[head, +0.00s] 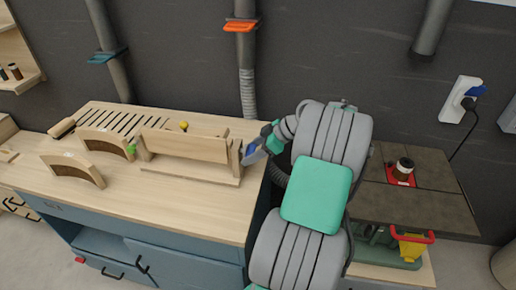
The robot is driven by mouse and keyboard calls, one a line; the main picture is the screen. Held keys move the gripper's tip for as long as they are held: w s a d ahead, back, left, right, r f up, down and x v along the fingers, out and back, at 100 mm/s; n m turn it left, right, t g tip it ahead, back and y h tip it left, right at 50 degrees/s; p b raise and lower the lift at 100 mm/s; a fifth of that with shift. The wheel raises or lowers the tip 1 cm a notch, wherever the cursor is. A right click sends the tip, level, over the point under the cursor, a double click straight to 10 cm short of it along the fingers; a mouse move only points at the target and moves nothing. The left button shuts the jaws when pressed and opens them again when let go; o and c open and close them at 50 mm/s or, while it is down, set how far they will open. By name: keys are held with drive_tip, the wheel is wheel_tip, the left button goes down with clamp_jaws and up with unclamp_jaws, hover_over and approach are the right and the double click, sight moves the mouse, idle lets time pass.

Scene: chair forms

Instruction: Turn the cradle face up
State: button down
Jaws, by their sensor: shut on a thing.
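The cradle (183,147) is a pale wooden piece with a long flat board between upright end pieces. It stands at the right part of the workbench top, above a long flat wooden strip (190,176). My gripper (244,155) is at the cradle's right end, shut on its end piece. The fingertips are small and partly hidden there. I cannot tell from this view whether the cradle touches the bench or which face is up.
Two curved wooden forms (73,169) (106,143) stand left of the cradle on the workbench (130,206). A slotted section (112,119) lies behind them. Pipes run up the wall behind.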

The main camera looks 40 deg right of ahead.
drive_tip(key=shift+s+a+f, duration=0.1)
drive_tip(key=shift+f, duration=0.2)
drive_tip(key=c, duration=0.8)
unclamp_jaws()
drive_tip(key=o, duration=0.4)
drive_tip(key=shift+r, duration=0.15)
drive_tip(key=shift+o, duration=0.2)
drive_tip(key=shift+r, duration=0.1)
drive_tip(key=shift+s+d+r, duration=0.15)
drive_tip(key=shift+d+r, duration=0.1)
drive_tip(key=shift+d, duration=0.05)
drive_tip(key=v, duration=0.7)
